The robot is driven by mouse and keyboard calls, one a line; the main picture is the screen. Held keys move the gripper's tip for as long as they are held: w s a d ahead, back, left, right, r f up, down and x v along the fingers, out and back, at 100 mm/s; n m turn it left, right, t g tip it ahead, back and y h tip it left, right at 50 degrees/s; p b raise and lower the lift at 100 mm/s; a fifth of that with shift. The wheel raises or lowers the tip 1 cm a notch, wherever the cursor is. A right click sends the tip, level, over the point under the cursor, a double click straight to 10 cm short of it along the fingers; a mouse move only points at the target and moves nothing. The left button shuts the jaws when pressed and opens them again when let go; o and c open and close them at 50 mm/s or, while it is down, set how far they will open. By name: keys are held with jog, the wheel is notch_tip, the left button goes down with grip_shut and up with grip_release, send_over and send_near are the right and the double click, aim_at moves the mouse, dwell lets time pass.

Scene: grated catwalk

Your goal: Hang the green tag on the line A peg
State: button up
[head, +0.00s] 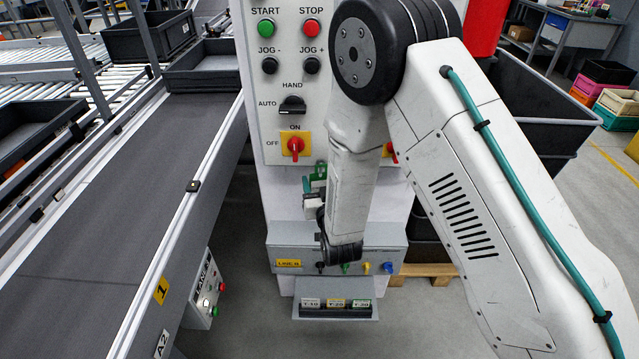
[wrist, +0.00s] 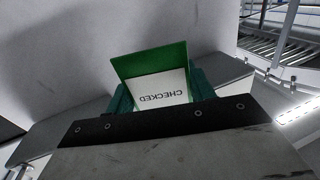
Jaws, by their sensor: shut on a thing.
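My gripper (head: 314,186) is shut on the green tag (head: 321,170), in front of the control cabinet. In the wrist view the tag (wrist: 160,82) sits between the teal fingers, its white label reading CHECKED upside down. Below the gripper in the head view, a grey bar (head: 300,254) carries a yellow line label (head: 289,263), which looks like LINE B but is small. Several coloured knobs or pegs stand along the bar, including a yellow one (head: 366,267) and a blue one (head: 387,267). My arm hides part of the bar; I cannot make out a line A peg.
The control cabinet (head: 280,80) has START and STOP buttons and rotary switches. A low rack (head: 335,312) with several labelled cards is below the bar. A conveyor (head: 120,200) runs along the left. Dark bins (head: 540,105) stand at right.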

dwell(0.4)
jog(key=o, duration=1.2)
